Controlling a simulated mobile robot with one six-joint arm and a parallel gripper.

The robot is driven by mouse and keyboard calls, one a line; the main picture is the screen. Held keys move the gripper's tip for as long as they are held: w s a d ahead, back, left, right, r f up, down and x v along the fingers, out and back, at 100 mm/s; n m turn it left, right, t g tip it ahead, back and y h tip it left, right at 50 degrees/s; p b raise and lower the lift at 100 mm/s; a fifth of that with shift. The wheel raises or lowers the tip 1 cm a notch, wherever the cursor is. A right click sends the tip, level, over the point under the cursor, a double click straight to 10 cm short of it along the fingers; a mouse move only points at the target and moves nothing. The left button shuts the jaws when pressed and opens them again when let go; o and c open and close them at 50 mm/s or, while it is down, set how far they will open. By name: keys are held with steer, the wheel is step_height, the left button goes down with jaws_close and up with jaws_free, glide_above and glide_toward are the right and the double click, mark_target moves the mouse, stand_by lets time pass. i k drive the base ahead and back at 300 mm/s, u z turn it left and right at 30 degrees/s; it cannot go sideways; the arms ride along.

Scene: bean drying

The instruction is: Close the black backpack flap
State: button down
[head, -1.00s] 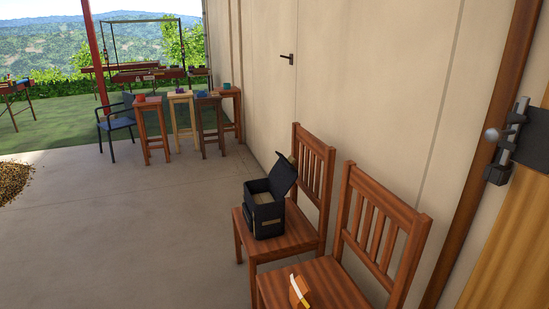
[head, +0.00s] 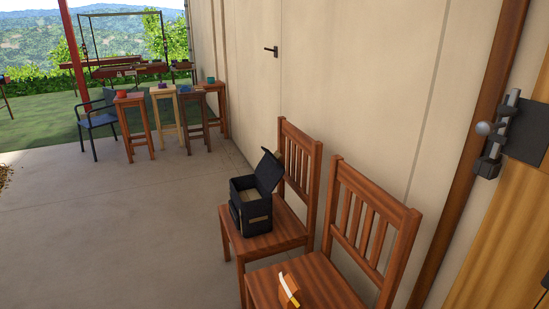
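The black backpack (head: 250,217) stands upright on the seat of the farther wooden chair (head: 283,237), in the lower middle of the head view. Its flap (head: 268,171) is raised and tilted back toward the chair's backrest, so the top is open. Something pale shows inside the opening. My gripper is not in this view.
A nearer wooden chair (head: 310,283) holds a small orange and white item (head: 289,290). A wall runs behind both chairs. The concrete floor (head: 110,230) left of the chairs is clear.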

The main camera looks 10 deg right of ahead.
mark_target(269, 170)
steer(key=z, duration=1)
steer(key=k, duration=0.15)
steer(key=u, duration=2.9)
steer(key=i, duration=2.8)
